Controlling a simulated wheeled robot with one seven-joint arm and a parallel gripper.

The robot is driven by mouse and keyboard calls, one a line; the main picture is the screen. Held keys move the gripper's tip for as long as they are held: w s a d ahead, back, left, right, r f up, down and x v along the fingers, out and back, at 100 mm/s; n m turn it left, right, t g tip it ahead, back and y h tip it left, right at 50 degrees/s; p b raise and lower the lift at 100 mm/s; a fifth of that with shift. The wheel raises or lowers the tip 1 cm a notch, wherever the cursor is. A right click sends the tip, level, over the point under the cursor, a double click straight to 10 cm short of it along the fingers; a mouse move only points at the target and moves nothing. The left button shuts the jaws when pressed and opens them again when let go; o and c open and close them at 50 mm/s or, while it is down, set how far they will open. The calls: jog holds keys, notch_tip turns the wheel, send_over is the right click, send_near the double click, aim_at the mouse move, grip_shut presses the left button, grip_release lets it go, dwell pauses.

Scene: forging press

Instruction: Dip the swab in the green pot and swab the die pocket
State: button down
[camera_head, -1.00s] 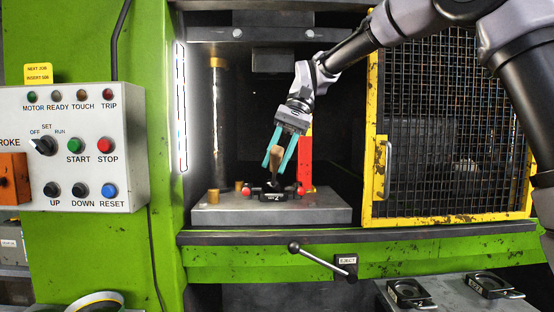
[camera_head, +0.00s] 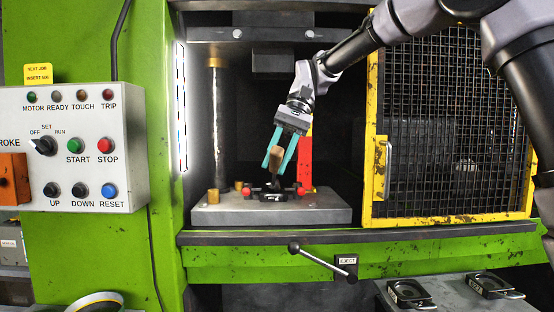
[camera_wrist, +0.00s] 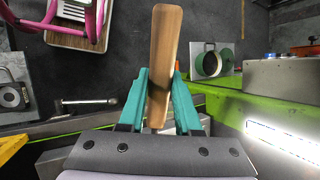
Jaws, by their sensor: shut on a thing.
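My gripper (camera_head: 278,164), with teal fingers, is inside the press opening, tilted down over the die. It is shut on the swab's wooden handle (camera_head: 276,157), which also fills the middle of the wrist view (camera_wrist: 166,55). The swab's dark lower end reaches down to the black die (camera_head: 273,195) on the grey bolster plate (camera_head: 325,207). Whether the swab touches the pocket floor is hidden.
A control box (camera_head: 80,150) is mounted at left. A yellow-framed mesh guard (camera_head: 380,190) stands right of the opening. A brass-capped column (camera_head: 216,125) and a red post (camera_head: 305,160) flank the die. An eject lever (camera_head: 318,260) sticks out below. Two black inserts lie on a front right table (camera_head: 450,292).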

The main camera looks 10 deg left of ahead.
jog(key=shift+w, duration=0.1)
jog(key=shift+w+a, duration=0.15)
jog(key=shift+w, duration=0.3)
jog(key=shift+s, duration=0.1)
dwell(0.4)
jog(key=shift+s+d, duration=0.2)
jog(key=shift+s, duration=0.3)
jog(key=shift+w, duration=0.2)
jog(key=shift+w+a, duration=0.15)
jog(key=shift+w, duration=0.3)
jog(key=shift+s, duration=0.1)
jog(key=shift+s, duration=0.55)
